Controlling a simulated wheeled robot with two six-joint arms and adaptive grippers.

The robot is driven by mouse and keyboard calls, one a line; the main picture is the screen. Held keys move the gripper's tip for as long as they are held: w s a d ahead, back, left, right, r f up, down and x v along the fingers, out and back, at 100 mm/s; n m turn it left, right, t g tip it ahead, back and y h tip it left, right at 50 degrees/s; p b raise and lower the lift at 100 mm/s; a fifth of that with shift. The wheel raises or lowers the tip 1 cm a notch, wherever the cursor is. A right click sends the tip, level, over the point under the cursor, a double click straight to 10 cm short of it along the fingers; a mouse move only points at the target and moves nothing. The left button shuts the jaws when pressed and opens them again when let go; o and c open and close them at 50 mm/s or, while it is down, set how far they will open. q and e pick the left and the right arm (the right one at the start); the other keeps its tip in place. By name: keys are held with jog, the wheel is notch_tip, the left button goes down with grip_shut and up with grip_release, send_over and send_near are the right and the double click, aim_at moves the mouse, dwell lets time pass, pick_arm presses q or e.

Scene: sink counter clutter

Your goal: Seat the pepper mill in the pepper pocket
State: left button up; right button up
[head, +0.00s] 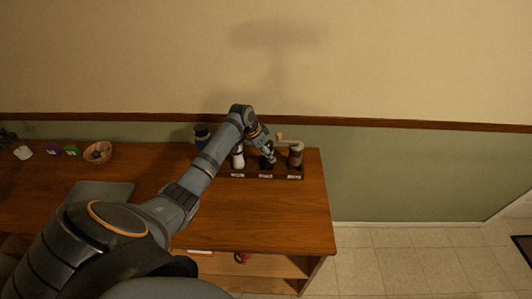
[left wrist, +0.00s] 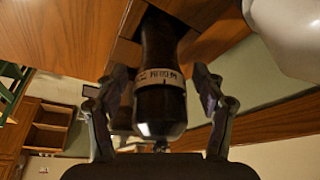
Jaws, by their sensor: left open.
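A dark mill (left wrist: 160,85) with a pale lettered band, which I take for the pepper mill, fills the middle of the left wrist view. Its far end meets a wooden opening, apparently a rack pocket; how deep it sits is hidden. My left gripper (left wrist: 155,108) is open, with one finger on each side of the mill and small gaps visible. In the head view my left gripper (head: 267,153) is at the middle of the dark wooden rack (head: 250,176), and partly covers the dark mill there. My right gripper is not in view.
In the head view a white mill (head: 238,160) stands left of my gripper and a brown crank grinder (head: 296,157) right of it, both close. A dark jar (head: 201,137) and a wooden bowl (head: 97,152) stand further left. The counter (head: 280,215) in front is clear.

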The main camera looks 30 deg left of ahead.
pick_arm(q)
jog(key=b+v, duration=0.1)
jog(key=v, duration=1)
jog(key=shift+r+b, duration=0.25)
jog(key=shift+b, duration=0.15)
jog(key=shift+s+a, duration=0.1)
jog(key=shift+s, duration=0.05)
